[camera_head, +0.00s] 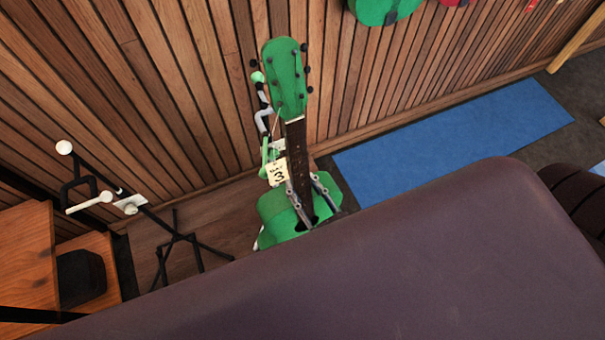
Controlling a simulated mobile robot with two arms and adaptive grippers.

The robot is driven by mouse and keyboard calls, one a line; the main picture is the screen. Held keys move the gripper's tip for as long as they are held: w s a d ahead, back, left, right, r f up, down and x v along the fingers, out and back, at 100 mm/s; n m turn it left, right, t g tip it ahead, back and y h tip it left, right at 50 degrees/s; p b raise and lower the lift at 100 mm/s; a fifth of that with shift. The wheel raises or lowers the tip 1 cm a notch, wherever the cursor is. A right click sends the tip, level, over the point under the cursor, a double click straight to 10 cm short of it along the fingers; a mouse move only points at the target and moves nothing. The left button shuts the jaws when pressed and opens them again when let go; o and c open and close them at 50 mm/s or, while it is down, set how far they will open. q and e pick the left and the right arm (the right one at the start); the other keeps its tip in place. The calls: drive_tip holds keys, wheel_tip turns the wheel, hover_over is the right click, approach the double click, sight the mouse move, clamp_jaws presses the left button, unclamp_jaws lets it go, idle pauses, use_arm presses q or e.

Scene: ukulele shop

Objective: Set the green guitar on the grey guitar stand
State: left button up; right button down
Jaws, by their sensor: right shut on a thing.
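The green guitar (285,78) is upright in the middle of the view, its headstock up and its dark neck running down to a green body. A pale tag hangs beside the neck. My right gripper (304,186) is shut on the guitar's neck just above the body. The lower body is hidden behind my arm. A dark guitar stand with pale grey-white tips (130,205) stands empty at the left, apart from the guitar. My left gripper is not in view.
Another stand with green and whitish parts (263,110) shows close behind the guitar; I cannot tell whether they touch. A slatted wood wall (190,90) runs behind. Wooden furniture (25,255) stands at the left. A blue mat (450,140) lies on the floor at the right.

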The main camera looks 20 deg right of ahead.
drive_tip(key=shift+w+r, duration=0.2)
drive_tip(key=shift+w, duration=0.5)
drive_tip(key=shift+w+b, duration=0.5)
drive_tip(key=shift+w, duration=0.2)
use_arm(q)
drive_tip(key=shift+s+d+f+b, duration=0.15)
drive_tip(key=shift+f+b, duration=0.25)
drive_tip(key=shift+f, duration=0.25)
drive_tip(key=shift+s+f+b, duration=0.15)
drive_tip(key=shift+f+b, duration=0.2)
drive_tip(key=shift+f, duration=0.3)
use_arm(e)
drive_tip(key=shift+w+a+f, duration=0.1)
drive_tip(key=shift+w+f, duration=0.05)
drive_tip(key=shift+w, duration=1)
drive_tip(key=shift+w+f, duration=0.1)
drive_tip(key=shift+w, duration=1)
drive_tip(key=shift+w, duration=0.15)
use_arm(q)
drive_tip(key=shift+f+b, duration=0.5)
use_arm(e)
drive_tip(key=w, duration=0.6)
drive_tip(key=shift+w+f, duration=0.2)
drive_tip(key=shift+f, duration=0.05)
drive_tip(key=shift+w+a, duration=0.15)
drive_tip(key=shift+f, duration=0.1)
